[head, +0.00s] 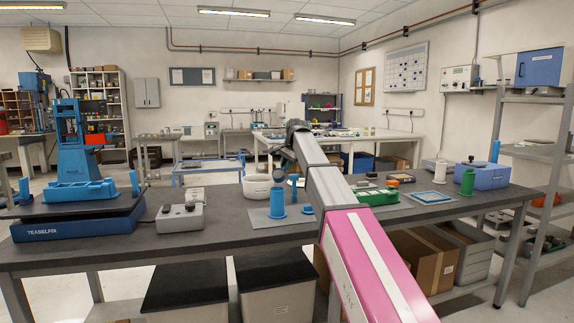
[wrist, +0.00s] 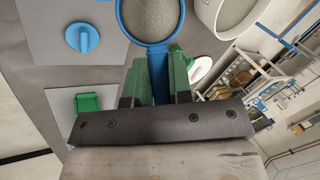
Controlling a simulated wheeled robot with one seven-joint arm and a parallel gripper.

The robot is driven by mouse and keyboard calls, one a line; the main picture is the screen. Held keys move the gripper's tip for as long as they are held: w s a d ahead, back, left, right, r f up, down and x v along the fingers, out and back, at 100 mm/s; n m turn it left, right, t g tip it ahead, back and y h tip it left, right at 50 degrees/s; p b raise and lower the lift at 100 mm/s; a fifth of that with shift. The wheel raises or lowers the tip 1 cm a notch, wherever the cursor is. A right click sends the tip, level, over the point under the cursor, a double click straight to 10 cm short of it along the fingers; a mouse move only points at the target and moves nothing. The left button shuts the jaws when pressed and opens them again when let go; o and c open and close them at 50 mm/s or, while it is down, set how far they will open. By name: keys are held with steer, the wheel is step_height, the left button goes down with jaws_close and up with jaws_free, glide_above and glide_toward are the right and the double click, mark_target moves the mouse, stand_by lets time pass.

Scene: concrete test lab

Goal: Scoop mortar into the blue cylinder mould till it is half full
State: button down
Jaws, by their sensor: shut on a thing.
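My gripper (wrist: 160,82) is shut on the blue handle of a scoop. The round bowl of the scoop (wrist: 151,18) is filled with grey mortar and held level above the bench. In the head view the scoop (head: 279,176) appears just above the blue cylinder mould (head: 278,203), which stands upright on a grey plate (head: 262,222). The inside of the mould is hidden. A small blue round piece with a raised bar (wrist: 82,38) lies on the plate. A white tub (head: 256,186) stands left of and behind the mould; its wall also shows in the wrist view (wrist: 206,14).
A grey control box (head: 181,217) and a blue scale (head: 80,222) stand on the bench (head: 225,235) to the left. A green tray (head: 378,196), a green cylinder (head: 467,182) and a blue-grey case (head: 483,177) stand to the right.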

steer(key=shift+s+a+r+t, duration=0.1)
steer(key=shift+r+t, duration=0.05)
steer(key=shift+t, duration=0.4)
steer(key=shift+s+r+t, duration=0.1)
steer(key=shift+r+t, duration=0.05)
steer(key=shift+t, duration=0.4)
steer(key=shift+w+f+g, duration=0.15)
steer(key=shift+w+g, duration=0.4)
steer(key=shift+g, duration=0.55)
steer(key=g, duration=0.2)
steer(key=w+g, duration=0.1)
steer(key=g, duration=0.3)
steer(key=shift+w+m, duration=0.25)
steer(key=shift+m, duration=0.15)
